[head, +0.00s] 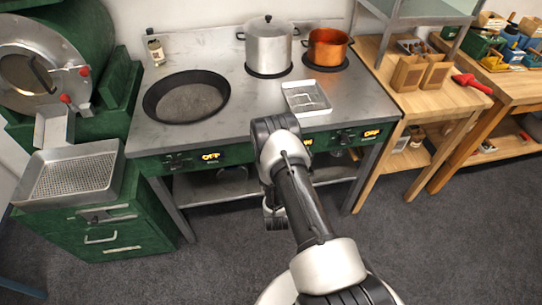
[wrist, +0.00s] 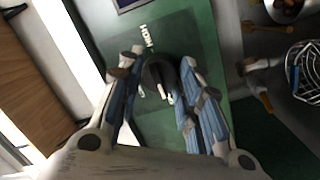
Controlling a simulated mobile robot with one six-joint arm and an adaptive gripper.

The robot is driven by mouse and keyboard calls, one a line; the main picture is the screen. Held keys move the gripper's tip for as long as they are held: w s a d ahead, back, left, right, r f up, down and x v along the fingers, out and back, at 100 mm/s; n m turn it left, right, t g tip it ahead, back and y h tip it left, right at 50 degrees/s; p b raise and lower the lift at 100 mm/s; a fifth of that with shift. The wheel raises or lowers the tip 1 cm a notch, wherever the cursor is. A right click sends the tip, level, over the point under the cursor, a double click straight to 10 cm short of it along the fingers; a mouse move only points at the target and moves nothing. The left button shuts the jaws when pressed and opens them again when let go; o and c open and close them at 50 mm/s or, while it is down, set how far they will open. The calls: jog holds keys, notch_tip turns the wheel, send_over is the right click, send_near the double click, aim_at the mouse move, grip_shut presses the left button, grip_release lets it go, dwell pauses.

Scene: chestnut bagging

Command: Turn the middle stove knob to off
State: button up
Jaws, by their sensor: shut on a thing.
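The stove's green front panel (head: 235,152) runs below its steel top in the head view. In the wrist view my gripper (wrist: 160,68) has its fingers on both sides of a dark round knob (wrist: 158,74) on the green panel, closed on it. A white HIGH label (wrist: 147,37) stands just above the knob. In the head view my arm covers the middle of the panel, so the middle knob and my fingertips are hidden. A sliver of a lit yellow display (head: 308,143) shows beside my arm, too covered to read. The left display (head: 210,156) reads OFF.
A black pan (head: 187,97), a steel pot (head: 268,47), a copper pot (head: 327,46) and a small white tray (head: 306,97) stand on the stove. A wooden table (head: 437,75) is at the right, a perforated tray (head: 72,175) at the left. Carpet in front is clear.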

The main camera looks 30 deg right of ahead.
jog(key=o, duration=1.1)
jog(key=shift+c, duration=0.2)
jog(key=v, duration=0.7)
jog(key=shift+s, duration=0.25)
jog(key=shift+a, duration=0.15)
